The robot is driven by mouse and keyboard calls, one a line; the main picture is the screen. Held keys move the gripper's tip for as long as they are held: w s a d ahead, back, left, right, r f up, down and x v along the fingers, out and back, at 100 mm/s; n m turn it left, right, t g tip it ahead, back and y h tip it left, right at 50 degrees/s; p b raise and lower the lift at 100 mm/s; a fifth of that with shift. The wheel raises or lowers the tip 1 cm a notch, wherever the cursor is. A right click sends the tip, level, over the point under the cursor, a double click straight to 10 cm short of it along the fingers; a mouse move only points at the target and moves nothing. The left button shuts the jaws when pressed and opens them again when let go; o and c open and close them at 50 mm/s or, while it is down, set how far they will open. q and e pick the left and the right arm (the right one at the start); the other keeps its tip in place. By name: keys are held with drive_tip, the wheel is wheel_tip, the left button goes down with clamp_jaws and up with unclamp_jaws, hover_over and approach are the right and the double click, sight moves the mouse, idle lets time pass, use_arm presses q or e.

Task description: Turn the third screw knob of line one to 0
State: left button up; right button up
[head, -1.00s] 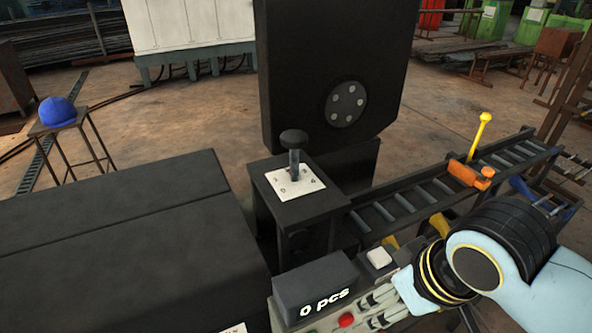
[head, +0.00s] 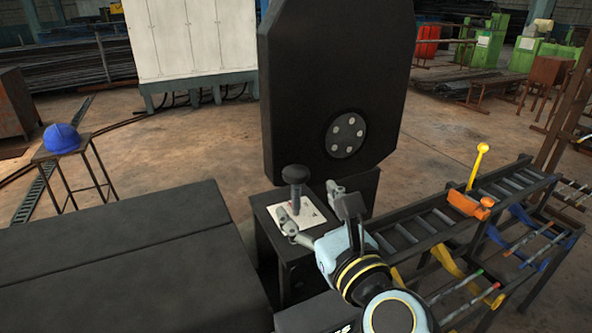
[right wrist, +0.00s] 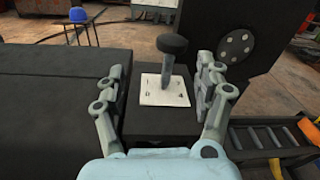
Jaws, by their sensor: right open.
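A dark lever with a round black knob (head: 295,174) stands upright on a white plate (head: 308,214) on a black pedestal. In the right wrist view the knob (right wrist: 172,43) sits above the plate (right wrist: 155,91), which bears small digits, among them 1, 0 and 4. My right gripper (head: 310,202) is open. Its fingers are spread on either side of the plate in the wrist view, with the lever between them and a visible gap to each. I cannot tell whether this lever is the third screw knob of line one. My left gripper is in neither view.
A large black machine panel (head: 330,70) rises right behind the pedestal (head: 270,245). A roller conveyor (head: 420,227) with an orange part (head: 467,203) and a yellow lever (head: 478,165) lies right. A wide black box (head: 110,260) fills the left. A dark counter box (head: 310,315) is mostly hidden.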

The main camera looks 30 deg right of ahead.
sight(300, 179)
drive_tip(key=w+d+m+p, duration=0.1)
drive_tip(key=w, duration=0.2)
drive_tip(key=w+d+p, duration=0.1)
drive_tip(key=w, duration=0.2)
drive_tip(key=w+d+m+h+p, duration=0.1)
drive_tip(key=w, duration=0.2)
drive_tip(key=shift+w+r+m, duration=0.1)
drive_tip(key=shift+w+m, duration=0.05)
drive_tip(key=shift+m, duration=0.15)
drive_tip(key=shift+w+d+p, duration=0.1)
drive_tip(key=shift+w+p, duration=0.25)
drive_tip(key=shift+w, duration=0.3)
drive_tip(key=c, duration=1.1)
